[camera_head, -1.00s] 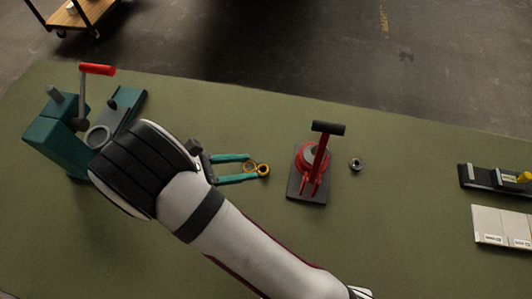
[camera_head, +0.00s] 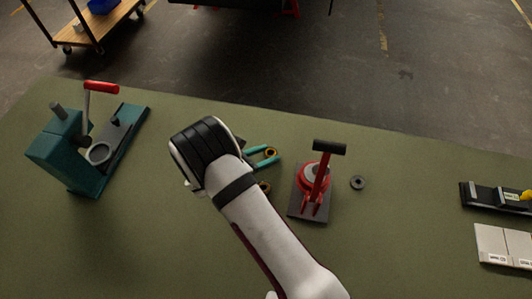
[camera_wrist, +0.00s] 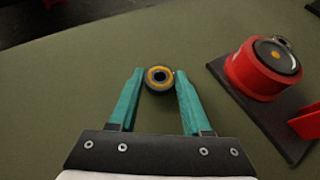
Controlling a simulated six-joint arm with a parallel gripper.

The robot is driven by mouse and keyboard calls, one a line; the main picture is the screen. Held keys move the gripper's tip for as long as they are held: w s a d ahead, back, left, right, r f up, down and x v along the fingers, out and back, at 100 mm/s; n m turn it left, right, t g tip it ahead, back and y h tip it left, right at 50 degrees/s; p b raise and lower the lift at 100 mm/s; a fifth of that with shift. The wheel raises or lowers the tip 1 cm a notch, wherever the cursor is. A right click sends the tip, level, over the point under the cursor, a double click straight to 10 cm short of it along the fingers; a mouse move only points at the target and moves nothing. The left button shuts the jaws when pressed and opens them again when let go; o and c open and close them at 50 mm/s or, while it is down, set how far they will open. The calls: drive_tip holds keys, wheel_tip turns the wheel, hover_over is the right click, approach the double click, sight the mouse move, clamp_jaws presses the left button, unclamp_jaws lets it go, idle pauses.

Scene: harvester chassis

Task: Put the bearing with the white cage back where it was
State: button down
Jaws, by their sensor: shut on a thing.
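My gripper (camera_wrist: 158,75) has teal fingers closed on the sides of a small bearing (camera_wrist: 157,83). This bearing shows a dark outer edge, an orange-yellow ring and a dark centre; I cannot make out a white cage on it. In the head view the held bearing (camera_head: 270,153) is at the fingertips, left of the red tool.
A red tool on a dark base (camera_head: 311,187) stands close right of my gripper, also in the wrist view (camera_wrist: 262,70). A teal press with a red handle (camera_head: 72,155) stands left. A black rack (camera_head: 483,195) and pale boxes (camera_head: 497,245) are at right. The front bench is clear.

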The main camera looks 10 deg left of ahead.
drive_tip(key=shift+f, duration=0.1)
drive_tip(key=shift+c, duration=1.8)
unclamp_jaws()
drive_tip(key=shift+r, duration=0.2)
drive_tip(key=v, duration=1.2)
